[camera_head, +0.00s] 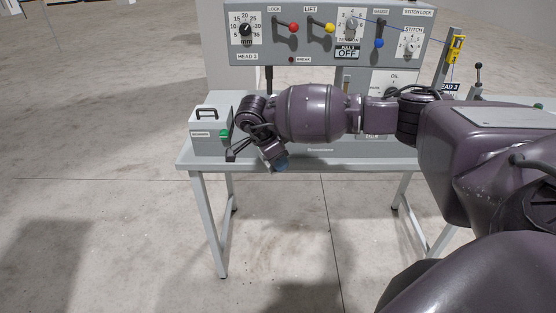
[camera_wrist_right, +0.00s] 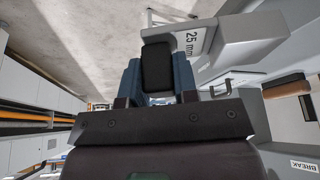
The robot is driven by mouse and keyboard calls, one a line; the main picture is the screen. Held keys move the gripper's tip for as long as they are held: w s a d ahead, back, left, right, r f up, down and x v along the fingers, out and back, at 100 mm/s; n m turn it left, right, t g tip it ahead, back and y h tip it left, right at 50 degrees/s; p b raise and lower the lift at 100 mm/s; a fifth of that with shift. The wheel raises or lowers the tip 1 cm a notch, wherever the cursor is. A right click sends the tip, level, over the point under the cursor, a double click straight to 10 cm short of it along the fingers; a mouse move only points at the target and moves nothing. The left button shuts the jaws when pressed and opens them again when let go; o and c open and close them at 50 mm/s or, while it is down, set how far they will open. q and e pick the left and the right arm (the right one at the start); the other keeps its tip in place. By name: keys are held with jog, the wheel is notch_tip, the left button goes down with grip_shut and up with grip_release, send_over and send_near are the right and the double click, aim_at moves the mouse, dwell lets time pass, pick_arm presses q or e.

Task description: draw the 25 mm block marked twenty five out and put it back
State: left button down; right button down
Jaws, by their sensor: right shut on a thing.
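The pale grey block marked "25 mm" (camera_wrist_right: 226,40) shows at the top of the right wrist view. A black grip (camera_wrist_right: 157,66) sits beside its marked face. I cannot tell how far the block is drawn out. In the head view I cannot make out the block. My left gripper is not in view.
A grey box (camera_head: 208,119) with a black handle stands on the table's left end. The control panel (camera_head: 327,45) with knobs and levers rises behind my right arm. The table (camera_head: 183,161) stands on thin legs, with bare floor in front.

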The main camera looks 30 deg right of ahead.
jog(key=shift+s+a, duration=0.1)
jog(key=shift+s+a+r+p, duration=0.1)
jog(key=shift+s+a+p, duration=0.1)
jog(key=shift+s+p, duration=0.15)
jog(key=s+a+p, duration=0.3)
jog(key=s+a, duration=0.2)
jog(key=s, duration=0.2)
jog(key=shift+s, duration=0.2)
dwell(1.3)
dwell(0.4)
